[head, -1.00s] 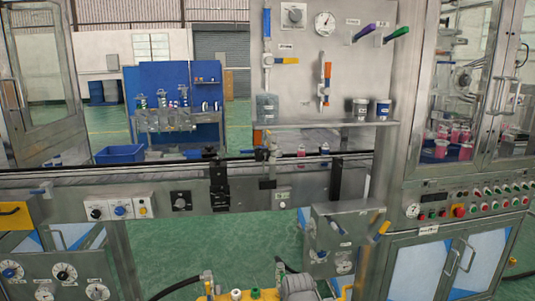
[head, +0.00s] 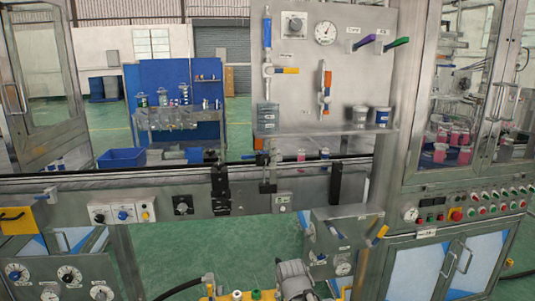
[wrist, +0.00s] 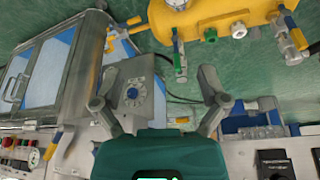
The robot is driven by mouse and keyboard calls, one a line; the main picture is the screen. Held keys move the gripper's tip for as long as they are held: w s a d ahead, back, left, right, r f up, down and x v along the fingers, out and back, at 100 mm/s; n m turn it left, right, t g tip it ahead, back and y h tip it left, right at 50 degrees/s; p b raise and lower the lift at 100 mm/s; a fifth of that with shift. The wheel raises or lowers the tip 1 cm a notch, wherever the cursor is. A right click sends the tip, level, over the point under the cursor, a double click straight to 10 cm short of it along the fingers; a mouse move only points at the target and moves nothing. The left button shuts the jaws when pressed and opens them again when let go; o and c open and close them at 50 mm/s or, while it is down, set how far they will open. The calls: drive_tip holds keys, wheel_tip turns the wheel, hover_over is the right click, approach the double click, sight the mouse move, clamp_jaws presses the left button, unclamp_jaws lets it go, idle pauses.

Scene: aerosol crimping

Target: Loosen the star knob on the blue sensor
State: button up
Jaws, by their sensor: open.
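I cannot pick out the blue sensor or its star knob with certainty in either view. In the head view, a small blue part (head: 324,153) sits at the conveyor rail (head: 120,177), too small to read. Black brackets (head: 220,188) are mounted along this rail. In the wrist view my gripper (wrist: 160,82) is open, its two grey fingers spread wide with nothing between them. A grey box with a dial (wrist: 133,92) shows beyond the left finger.
A yellow tank (wrist: 215,20) with valves stands at the top of the wrist view. In the head view, a steel panel (head: 345,70) carries a shelf with containers. A cabinet with buttons (head: 465,212) stands right.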

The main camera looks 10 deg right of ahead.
drive_tip(key=w+d+r+m+t+h+p, duration=0.1)
drive_tip(key=w+r+m+t+p, duration=0.55)
drive_tip(key=w+r, duration=0.85)
drive_tip(key=m+t+y+p, duration=0.1)
drive_tip(key=t+y+p, duration=0.2)
drive_tip(key=t+p, duration=0.5)
approach(266, 160)
drive_tip(key=s, duration=0.4)
drive_tip(key=shift+w+a+r+g+h, duration=0.2)
drive_tip(key=shift+w+a+g+h, duration=0.05)
drive_tip(key=shift+h, duration=0.15)
drive_tip(key=shift+w, duration=0.15)
drive_tip(key=w, duration=1.3)
drive_tip(key=shift+w, duration=0.25)
drive_tip(key=c, duration=1.1)
